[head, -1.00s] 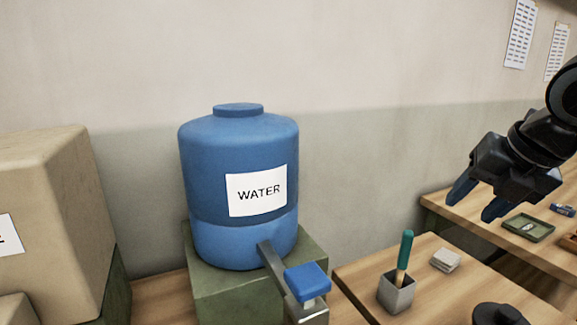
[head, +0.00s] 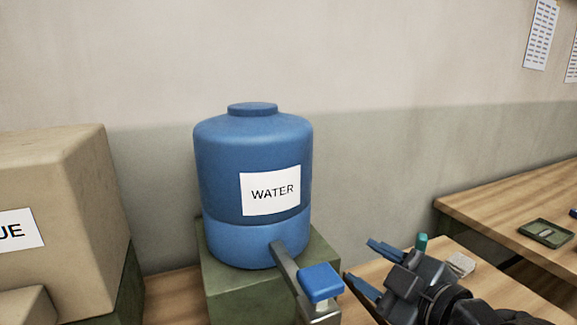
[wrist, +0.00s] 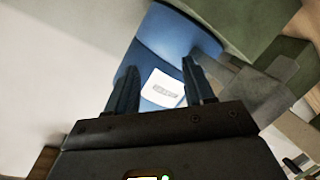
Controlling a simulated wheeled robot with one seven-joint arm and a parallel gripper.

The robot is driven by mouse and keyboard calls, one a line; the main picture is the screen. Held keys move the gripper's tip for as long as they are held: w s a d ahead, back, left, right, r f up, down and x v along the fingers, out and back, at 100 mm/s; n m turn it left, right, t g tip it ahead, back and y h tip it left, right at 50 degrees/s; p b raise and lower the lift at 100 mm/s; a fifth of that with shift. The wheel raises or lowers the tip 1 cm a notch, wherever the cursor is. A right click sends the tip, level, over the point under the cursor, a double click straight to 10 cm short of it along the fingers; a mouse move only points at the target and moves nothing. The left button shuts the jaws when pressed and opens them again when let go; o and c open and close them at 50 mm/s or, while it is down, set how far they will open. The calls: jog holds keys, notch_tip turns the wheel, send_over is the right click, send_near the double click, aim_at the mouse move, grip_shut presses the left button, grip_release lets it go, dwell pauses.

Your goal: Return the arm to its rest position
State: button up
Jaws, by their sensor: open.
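My gripper (head: 375,267) is at the lower right in the head view, its blue fingers apart and pointing left toward the water tank. Nothing is between the fingers. In the wrist view my gripper (wrist: 157,88) is open, with the blue tank (wrist: 165,40) and its white label beyond the fingers. The blue tank (head: 253,150), labelled WATER, stands on a green block (head: 225,290) left of my gripper. Its tap has a blue lever (head: 320,282), close to the fingers in the picture; I cannot tell the gap.
A tan box (head: 60,190) stands at the left. A teal-handled tool (head: 421,242) and a pale stack (head: 460,264) show behind my gripper. A wooden table (head: 500,215) at the right holds a green tray (head: 547,233). Papers (head: 541,34) hang on the wall.

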jog(key=s+d+f+m+t+h, duration=0.1)
jog(key=s+f+m+h, duration=0.2)
jog(key=s+f+m, duration=0.45)
jog(key=s+d+f+m+t+h, duration=0.15)
jog(key=s+f+m, duration=0.3)
jog(key=s, duration=0.65)
jog(key=s+d+m+g+h, duration=0.1)
jog(key=s+d, duration=0.2)
jog(key=s, duration=0.8)
jog(key=s+d+m+g+h, duration=0.1)
jog(key=s+d+h, duration=0.15)
jog(key=s, duration=0.85)
notch_tip(320, 180, down, 8)
jog(key=y+b, duration=0.1)
jog(key=b, duration=0.9)
jog(key=shift+d+f, duration=0.25)
jog(key=shift+d, duration=0.15)
jog(key=shift+w+a+t, duration=0.1)
jog(key=shift+t, duration=0.15)
